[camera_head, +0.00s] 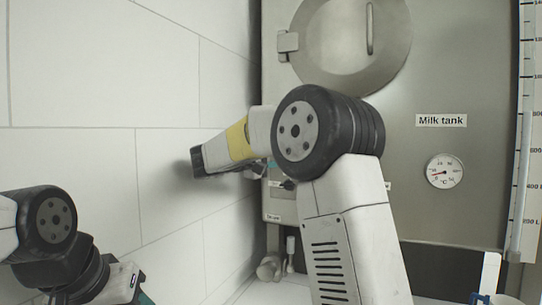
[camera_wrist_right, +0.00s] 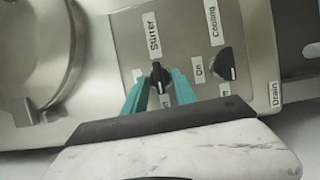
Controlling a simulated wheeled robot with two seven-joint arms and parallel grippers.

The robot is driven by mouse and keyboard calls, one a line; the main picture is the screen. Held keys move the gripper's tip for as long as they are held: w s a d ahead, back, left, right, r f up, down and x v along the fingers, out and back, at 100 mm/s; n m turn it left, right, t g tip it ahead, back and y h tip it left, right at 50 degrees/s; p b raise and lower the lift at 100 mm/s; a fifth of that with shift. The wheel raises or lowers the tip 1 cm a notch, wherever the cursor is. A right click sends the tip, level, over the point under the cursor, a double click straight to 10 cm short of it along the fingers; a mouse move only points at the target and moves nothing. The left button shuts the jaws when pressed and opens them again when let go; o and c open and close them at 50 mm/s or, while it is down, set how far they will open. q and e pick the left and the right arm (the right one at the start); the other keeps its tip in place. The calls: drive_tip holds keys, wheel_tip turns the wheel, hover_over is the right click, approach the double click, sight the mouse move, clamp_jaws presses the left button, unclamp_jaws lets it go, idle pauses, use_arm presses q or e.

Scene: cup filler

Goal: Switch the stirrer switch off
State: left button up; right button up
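The stirrer switch (camera_wrist_right: 157,77) is a black knob below the "Stirrer" label (camera_wrist_right: 152,36) in the right wrist view. Its pointed end faces down in that picture, toward a small label partly hidden behind the gripper. My right gripper (camera_wrist_right: 158,82) is open, with one teal finger on each side of the knob. I cannot tell whether the fingers touch it. In the head view my right arm hides the stirrer switch. My left gripper (camera_head: 140,294) shows only in part at the bottom left of the head view, its fingertips cut off.
The cooling knob (camera_wrist_right: 225,64) is close to the right of the stirrer switch. The steel milk tank (camera_head: 430,75) has a round hatch (camera_head: 352,40) and a temperature dial (camera_head: 444,171). A tiled wall (camera_head: 100,80) runs along the left. A level scale (camera_head: 528,130) stands at right.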

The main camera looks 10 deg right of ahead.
drive_tip(key=v, duration=0.7)
drive_tip(key=shift+s+a, duration=0.2)
drive_tip(key=shift+a, duration=0.1)
drive_tip(key=shift+d+f, duration=0.1)
